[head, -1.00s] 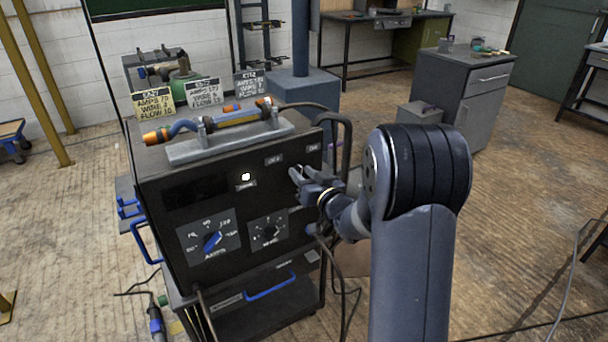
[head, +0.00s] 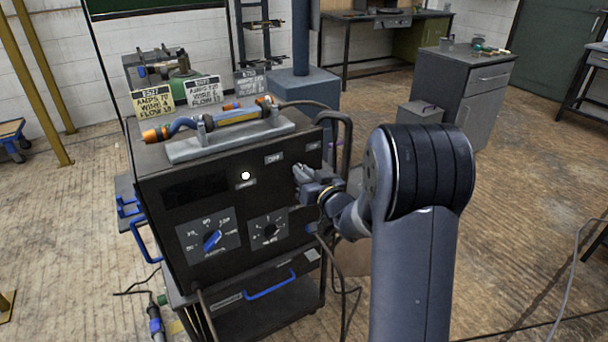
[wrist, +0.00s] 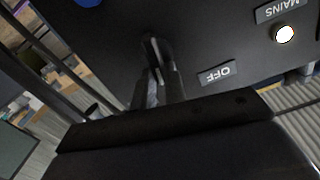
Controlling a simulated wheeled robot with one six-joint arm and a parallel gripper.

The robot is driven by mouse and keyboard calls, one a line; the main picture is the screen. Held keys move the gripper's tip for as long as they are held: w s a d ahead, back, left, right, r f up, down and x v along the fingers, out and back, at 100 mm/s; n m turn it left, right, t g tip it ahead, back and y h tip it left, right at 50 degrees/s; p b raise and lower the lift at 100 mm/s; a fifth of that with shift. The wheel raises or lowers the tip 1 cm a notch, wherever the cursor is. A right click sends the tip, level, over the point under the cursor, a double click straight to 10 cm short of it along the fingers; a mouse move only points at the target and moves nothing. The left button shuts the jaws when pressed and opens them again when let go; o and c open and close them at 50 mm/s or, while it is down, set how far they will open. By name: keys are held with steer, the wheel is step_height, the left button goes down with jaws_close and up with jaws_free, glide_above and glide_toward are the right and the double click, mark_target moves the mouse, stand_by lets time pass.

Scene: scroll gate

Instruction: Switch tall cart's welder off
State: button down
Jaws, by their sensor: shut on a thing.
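The cart's welder (head: 185,170) is a black box with a dark display, an OFF label (head: 273,159) and an ON label (head: 313,147) at the upper right of its front. Its white mains lamp (head: 246,176) is lit, and the lamp (wrist: 285,33) also shows in the wrist view. My gripper (head: 300,172) is at the front panel, just below and between the OFF and ON labels. In the wrist view my gripper (wrist: 153,45) is closed against the dark panel beside the upside-down OFF label (wrist: 218,73). It is shut on the switch, which the fingers mostly hide.
A blue amps knob (head: 212,240) and a black wire knob (head: 269,231) sit lower on the panel. A torch (head: 220,118) lies on a rest on top, with setting cards (head: 152,102) behind. Cables hang at the cart's right side. Floor to the right is mostly open.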

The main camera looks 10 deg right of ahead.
steer(key=n+b, duration=0.6)
steer(key=b, duration=0.1)
steer(key=a+n+b, duration=0.1)
steer(key=n+b, duration=0.2)
steer(key=b, duration=0.1)
steer(key=shift+s+a+f+n, duration=0.1)
steer(key=shift+s+f+n, duration=0.15)
steer(key=shift+n, duration=0.15)
stand_by(0.3)
steer(key=c, duration=1.5)
jaws_free()
steer(key=shift+o, duration=0.2)
steer(key=p+v, duration=0.1)
steer(key=v, duration=0.9)
steer(key=shift+s, duration=0.35)
